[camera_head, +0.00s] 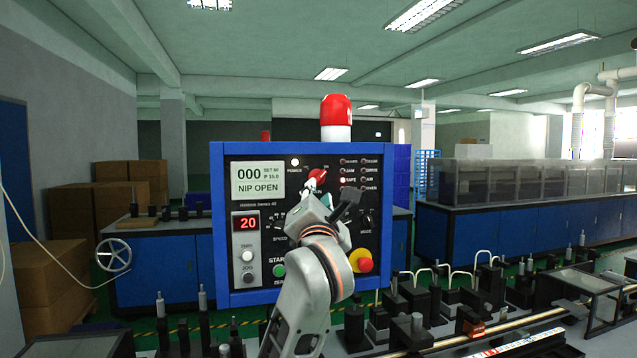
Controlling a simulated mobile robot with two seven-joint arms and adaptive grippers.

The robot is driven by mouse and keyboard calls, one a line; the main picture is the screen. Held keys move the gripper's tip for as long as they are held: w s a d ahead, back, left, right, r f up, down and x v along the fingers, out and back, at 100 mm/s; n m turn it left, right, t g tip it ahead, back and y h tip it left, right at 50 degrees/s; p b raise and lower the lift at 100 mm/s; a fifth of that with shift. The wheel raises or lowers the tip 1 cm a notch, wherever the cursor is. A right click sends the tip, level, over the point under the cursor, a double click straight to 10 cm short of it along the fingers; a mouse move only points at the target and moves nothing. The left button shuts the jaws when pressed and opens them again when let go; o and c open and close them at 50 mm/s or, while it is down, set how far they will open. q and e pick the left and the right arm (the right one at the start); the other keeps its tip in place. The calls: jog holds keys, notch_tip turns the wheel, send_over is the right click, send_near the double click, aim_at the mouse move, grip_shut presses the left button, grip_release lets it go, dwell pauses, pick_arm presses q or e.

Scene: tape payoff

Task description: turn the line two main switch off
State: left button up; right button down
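A blue-framed control panel (218,210) stands upright in the middle of the head view. A red rotary switch (316,178) with a white part sits on its upper middle and looks tilted; its small lettering is too fine to read surely. My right gripper is not in view.
The panel also carries a display reading "NIP OPEN" (258,181), a red "20" readout (246,223), a green start button (279,271) and a red stop button (365,264) on yellow. A red beacon (336,110) tops it. Machine parts (440,300) crowd the front right.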

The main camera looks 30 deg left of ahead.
aim_at(318, 180)
pick_arm(q)
jog(key=p+x, duration=0.1)
jog(key=x, duration=0.6)
jog(key=shift+w+a, duration=0.15)
jog(key=shift+w, duration=0.1)
jog(key=shift+c, duration=0.4)
grip_shut()
